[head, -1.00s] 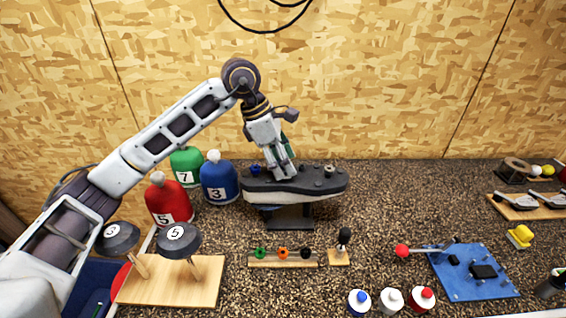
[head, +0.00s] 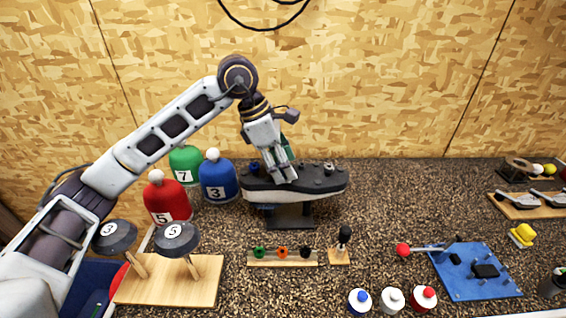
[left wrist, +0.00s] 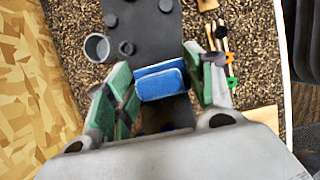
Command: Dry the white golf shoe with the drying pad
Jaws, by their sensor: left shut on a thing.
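The white golf shoe (head: 325,188) is sole up on a dark stand (head: 290,215) at the back middle, its dark studded sole on top and a pale band along its side. The sole (left wrist: 140,20) also shows in the left wrist view. My left gripper (head: 283,178) points down at the left half of the sole. In the left wrist view its green-lined fingers (left wrist: 160,90) are on either side of the blue drying pad (left wrist: 160,84), which it holds at the sole. Contact between pad and sole is hidden. My right gripper is not in view.
Red (head: 168,200), blue (head: 218,178) and green (head: 186,160) numbered club covers stand left of the shoe. Club heads on a wooden board (head: 190,290) are front left. A small peg rack (head: 282,260) lies before the stand. A blue board (head: 470,285) is front right.

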